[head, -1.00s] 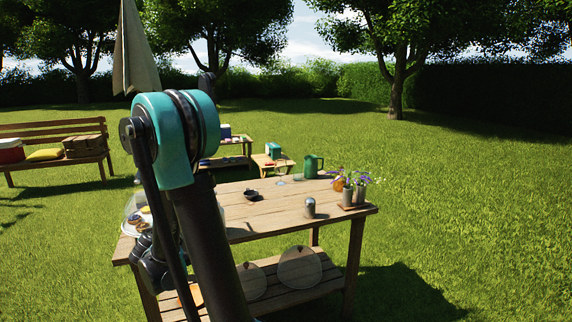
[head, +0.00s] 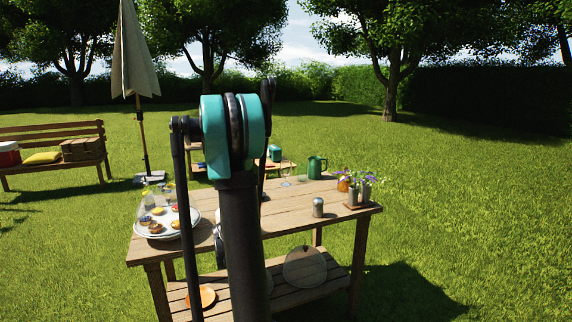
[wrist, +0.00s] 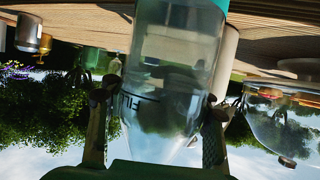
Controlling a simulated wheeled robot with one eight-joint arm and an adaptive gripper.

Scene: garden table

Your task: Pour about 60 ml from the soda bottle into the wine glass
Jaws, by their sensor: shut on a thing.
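In the wrist view my gripper (wrist: 160,105) is shut on a clear bottle, the soda bottle (wrist: 172,75), with one finger on each side. A dark line and the letters "FILL" show near it. The wrist picture is upside down, with the table at the top and the sky at the bottom. The bottle's narrowing end points down in that picture; its mouth and liquid level cannot be made out. A faint clear stemmed glass, apparently the wine glass (head: 285,177), stands near the table's back edge. My arm hides the gripper and bottle in the head view.
The wooden table (head: 290,208) holds a pastry plate (head: 150,234) at left, a metal shaker (head: 318,207), a green jug (head: 317,167), and flower pots (head: 353,196) at right. A clear dome (wrist: 285,125) shows in the wrist view. The table's front middle is partly clear.

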